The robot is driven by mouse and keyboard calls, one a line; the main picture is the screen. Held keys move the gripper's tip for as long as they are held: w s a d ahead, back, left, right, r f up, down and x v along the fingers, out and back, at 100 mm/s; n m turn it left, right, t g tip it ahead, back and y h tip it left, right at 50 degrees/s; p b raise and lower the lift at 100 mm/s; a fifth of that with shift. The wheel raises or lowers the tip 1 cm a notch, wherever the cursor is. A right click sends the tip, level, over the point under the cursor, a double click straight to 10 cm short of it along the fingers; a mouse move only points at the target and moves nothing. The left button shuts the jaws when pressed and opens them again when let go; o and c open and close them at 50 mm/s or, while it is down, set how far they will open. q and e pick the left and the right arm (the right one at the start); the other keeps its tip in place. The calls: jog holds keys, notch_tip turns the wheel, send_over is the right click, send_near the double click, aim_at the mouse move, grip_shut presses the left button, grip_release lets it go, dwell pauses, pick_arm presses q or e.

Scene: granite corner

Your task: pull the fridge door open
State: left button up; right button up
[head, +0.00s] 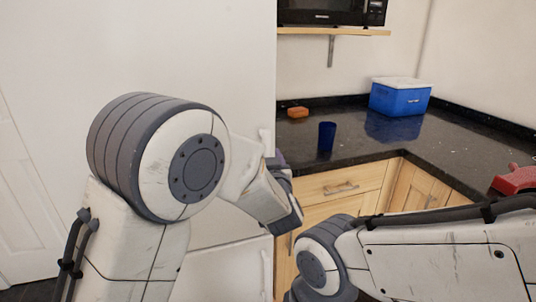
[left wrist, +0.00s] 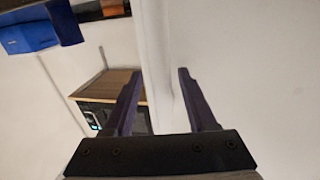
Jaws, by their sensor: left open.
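The white fridge (head: 240,70) fills the left middle of the head view, its upper door looking shut. An upright white handle (head: 264,138) shows at the door's right edge, partly hidden by my left gripper (head: 281,168). In the left wrist view my left gripper (left wrist: 158,72) is open. A long white upright bar (left wrist: 158,50), apparently the handle, runs between its two dark fingers, with a gap visible on each side. Whether either finger touches it I cannot tell. My right arm crosses the lower right of the head view; its gripper is out of view.
A dark counter (head: 350,150) stands right of the fridge with a blue cup (head: 327,136), an orange block (head: 298,112), a blue cooler (head: 400,98) and a red object (head: 515,180). A microwave (head: 330,12) sits on a wooden shelf (head: 335,31) above. Wooden drawers (head: 340,185) are below.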

pick_arm(q)
jog(key=shift+a, duration=0.15)
grip_shut()
dwell(1.2)
